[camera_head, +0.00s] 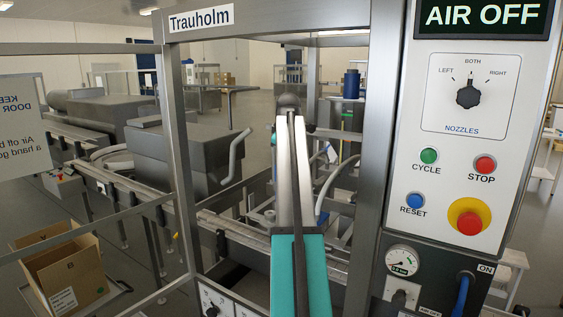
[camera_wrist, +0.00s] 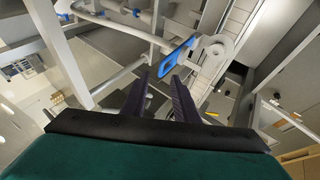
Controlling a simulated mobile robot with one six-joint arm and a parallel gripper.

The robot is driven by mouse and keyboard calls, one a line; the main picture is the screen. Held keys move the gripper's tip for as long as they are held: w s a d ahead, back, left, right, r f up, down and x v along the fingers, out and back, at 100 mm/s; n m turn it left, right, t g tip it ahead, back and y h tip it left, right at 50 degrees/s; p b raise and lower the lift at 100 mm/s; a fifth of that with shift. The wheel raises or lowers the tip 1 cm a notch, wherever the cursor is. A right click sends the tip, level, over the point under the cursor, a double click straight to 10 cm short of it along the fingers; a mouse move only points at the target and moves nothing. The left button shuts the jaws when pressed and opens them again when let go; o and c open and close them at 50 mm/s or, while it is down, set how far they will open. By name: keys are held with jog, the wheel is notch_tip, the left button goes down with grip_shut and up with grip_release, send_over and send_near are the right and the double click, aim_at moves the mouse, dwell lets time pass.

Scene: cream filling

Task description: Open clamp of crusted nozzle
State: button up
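My gripper (camera_wrist: 157,76) shows in the wrist view as two dark ribbed fingers, apart with nothing between them: it is open. Just beyond the fingertips is a blue looped part (camera_wrist: 178,56), which looks like a clamp lever, beside a pale round fitting (camera_wrist: 214,48) on a pipe. The fingers appear short of the blue part, but the exact gap is unclear. In the head view my arm reaches through the machine's opening; its far end hides what lies behind it, and the fingers cannot be made out. Crust on a nozzle cannot be seen.
A metal frame post (camera_head: 381,130) and the control panel (camera_head: 470,150) stand right of my arm; the display reads AIR OFF. Another post (camera_head: 176,130) stands on the left. Bent grey tubes (camera_head: 237,156) flank the opening. A cardboard box (camera_head: 65,275) sits lower left.

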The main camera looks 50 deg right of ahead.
jog(key=shift+b+v, duration=0.45)
jog(key=shift+v, duration=1.7)
